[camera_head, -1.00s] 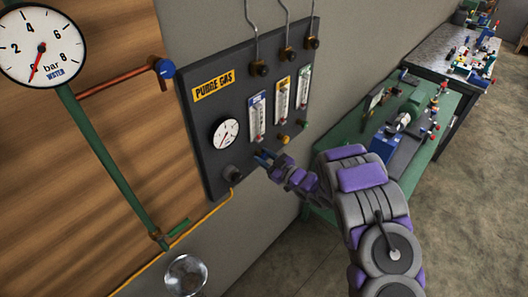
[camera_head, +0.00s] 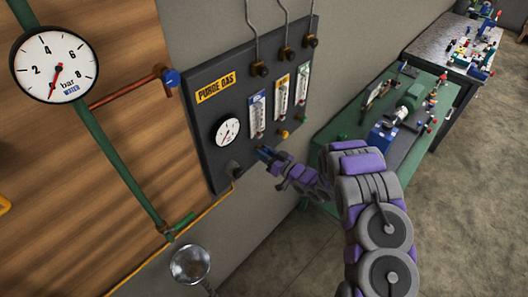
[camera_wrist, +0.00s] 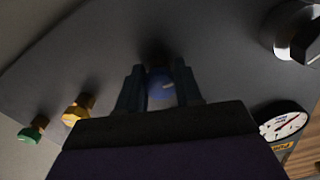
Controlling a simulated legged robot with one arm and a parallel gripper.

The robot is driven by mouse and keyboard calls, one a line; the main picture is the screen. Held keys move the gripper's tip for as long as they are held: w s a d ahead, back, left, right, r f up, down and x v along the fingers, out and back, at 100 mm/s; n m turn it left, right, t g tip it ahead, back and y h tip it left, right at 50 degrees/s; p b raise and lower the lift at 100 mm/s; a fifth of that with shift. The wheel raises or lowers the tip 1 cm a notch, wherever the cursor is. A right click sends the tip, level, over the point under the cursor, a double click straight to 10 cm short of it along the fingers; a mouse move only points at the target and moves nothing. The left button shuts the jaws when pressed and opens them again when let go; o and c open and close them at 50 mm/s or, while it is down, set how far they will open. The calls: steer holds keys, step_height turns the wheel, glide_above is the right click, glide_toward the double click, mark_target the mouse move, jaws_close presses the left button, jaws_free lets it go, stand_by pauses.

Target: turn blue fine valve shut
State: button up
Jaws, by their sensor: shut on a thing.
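The blue fine valve knob (camera_wrist: 161,86) shows in the wrist view between the two fingers of my gripper (camera_wrist: 160,88). The fingers are shut on its sides. A pale mark shows on the knob's face. In the head view my gripper (camera_head: 268,155) reaches the lower part of the dark purge gas panel (camera_head: 205,130), below the blue-labelled flow tube (camera_head: 257,114). The knob is mostly hidden there by the fingers.
A yellow knob (camera_head: 283,134) and a green knob (camera_wrist: 29,133) sit beside the blue one. A round gauge (camera_head: 227,131) and a dark fitting (camera_head: 233,169) are on the panel's left. A green bench (camera_head: 340,130) with equipment stands to the right.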

stand_by(0.3)
steer(key=o, duration=1)
steer(key=shift+w, duration=0.1)
steer(key=shift+o, duration=0.2)
steer(key=shift+d, duration=0.1)
steer(key=b+v, duration=0.2)
steer(key=v, duration=1.5)
steer(key=shift+d+f, duration=0.15)
